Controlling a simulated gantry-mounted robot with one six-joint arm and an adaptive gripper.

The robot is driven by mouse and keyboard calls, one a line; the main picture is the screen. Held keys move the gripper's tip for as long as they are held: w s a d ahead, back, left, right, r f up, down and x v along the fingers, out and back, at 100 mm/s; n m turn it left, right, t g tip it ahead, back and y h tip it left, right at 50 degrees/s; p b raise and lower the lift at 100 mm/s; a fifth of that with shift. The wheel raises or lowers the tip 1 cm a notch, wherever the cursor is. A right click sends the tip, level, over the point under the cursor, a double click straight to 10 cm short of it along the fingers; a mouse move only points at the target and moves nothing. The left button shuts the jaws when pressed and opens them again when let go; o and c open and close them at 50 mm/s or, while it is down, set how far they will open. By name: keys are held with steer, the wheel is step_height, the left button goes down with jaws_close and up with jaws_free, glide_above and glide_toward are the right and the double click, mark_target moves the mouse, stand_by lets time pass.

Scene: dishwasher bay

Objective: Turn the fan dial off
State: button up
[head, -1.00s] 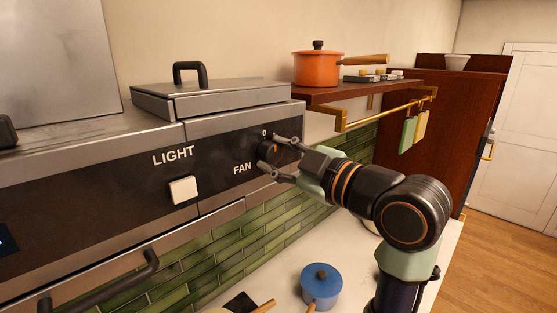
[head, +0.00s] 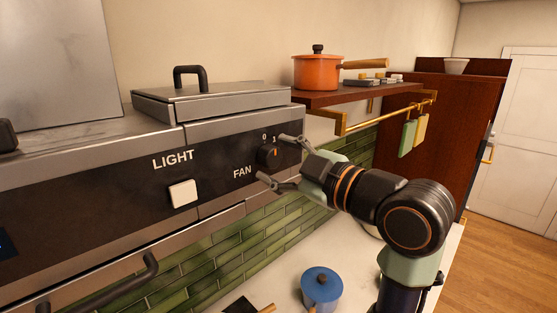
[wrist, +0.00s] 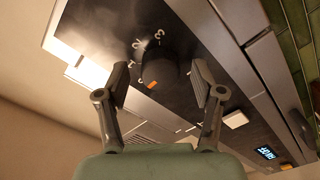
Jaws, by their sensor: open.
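The fan dial (head: 268,156) is a dark round knob with an orange mark, on the black panel right of the FAN label. In the head view the mark sits on its upper right side, close to the "1"; a "0" is printed left of that. My gripper (head: 272,158) is open in front of the dial, one finger above right and one below left. In the wrist view the dial (wrist: 158,68) lies between the two spread fingers (wrist: 160,80), with visible gaps on both sides. Its orange mark faces the lower left there.
A white LIGHT switch (head: 183,194) is left of the dial. A wooden shelf (head: 345,94) with an orange pot (head: 317,72) and a brass rail (head: 385,112) is to the right. A blue pot (head: 321,287) stands on the counter below.

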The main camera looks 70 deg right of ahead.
steer(key=v, duration=1.1)
steer(key=shift+s, duration=0.35)
steer(key=shift+a, duration=0.15)
steer(key=w+a+f+m+y+p, duration=0.2)
steer(key=w+a+f, duration=0.35)
steer(key=w, duration=0.25)
steer(key=w+a+f+m+y+p, duration=0.1)
steer(key=w+a+f+y+p, duration=0.1)
steer(key=w+a+f, duration=0.45)
steer(key=w+a+f+g+y+p, duration=0.1)
steer(key=a+f, duration=0.6)
steer(key=a, duration=0.6)
steer(key=w+a+f+m+g+y+p, duration=0.1)
steer(key=w+a+f+g+y, duration=0.1)
steer(key=a+f, duration=0.5)
steer(key=a, duration=0.5)
steer(key=shift+a+m+g+p, duration=0.3)
steer(key=shift+a+p, duration=0.1)
